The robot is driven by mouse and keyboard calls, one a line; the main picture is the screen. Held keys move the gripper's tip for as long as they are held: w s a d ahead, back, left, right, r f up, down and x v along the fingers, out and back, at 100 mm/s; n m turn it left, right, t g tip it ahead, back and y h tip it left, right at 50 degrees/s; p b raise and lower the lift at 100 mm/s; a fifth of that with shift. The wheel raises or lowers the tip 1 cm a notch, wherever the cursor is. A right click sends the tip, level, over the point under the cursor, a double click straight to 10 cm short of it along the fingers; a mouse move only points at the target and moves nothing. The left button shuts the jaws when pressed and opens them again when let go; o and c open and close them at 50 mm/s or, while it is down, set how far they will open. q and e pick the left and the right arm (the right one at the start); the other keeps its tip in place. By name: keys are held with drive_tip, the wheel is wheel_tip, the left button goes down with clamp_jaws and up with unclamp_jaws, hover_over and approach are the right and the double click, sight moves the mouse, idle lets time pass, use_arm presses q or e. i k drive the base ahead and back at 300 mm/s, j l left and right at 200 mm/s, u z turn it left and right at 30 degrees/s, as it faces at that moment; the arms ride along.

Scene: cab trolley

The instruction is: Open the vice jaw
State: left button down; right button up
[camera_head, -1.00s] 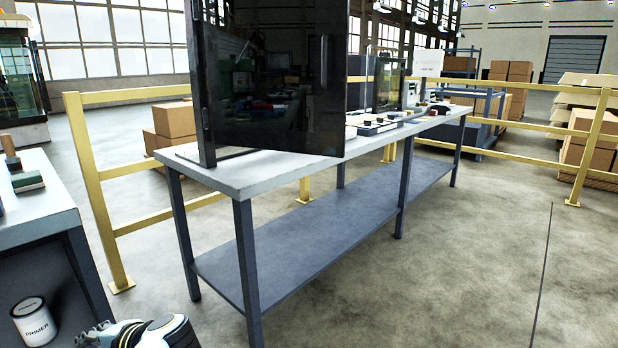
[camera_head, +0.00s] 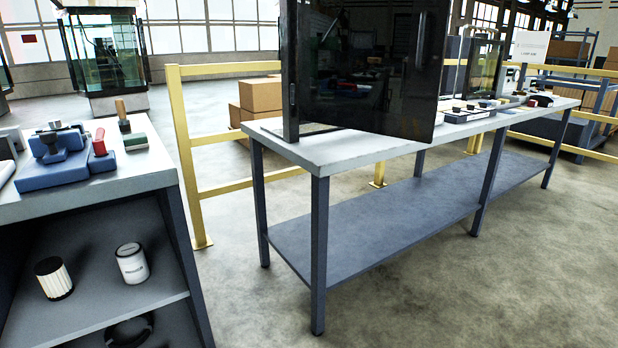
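A blue, vice-like tool (camera_head: 52,172) sits on top of the grey bench at the left. Dark blue blocks rise from its flat base, and a red part shows at its right end. I cannot tell from here how far apart its jaws are. Neither of my grippers is in view.
The left bench (camera_head: 145,170) has shelves with a white can (camera_head: 131,263) and a ribbed filter (camera_head: 53,278). A long table (camera_head: 330,152) carries a dark-panelled cabinet (camera_head: 370,70).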

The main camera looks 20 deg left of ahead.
sight(54, 143)
drive_tip(key=u, duration=1.75)
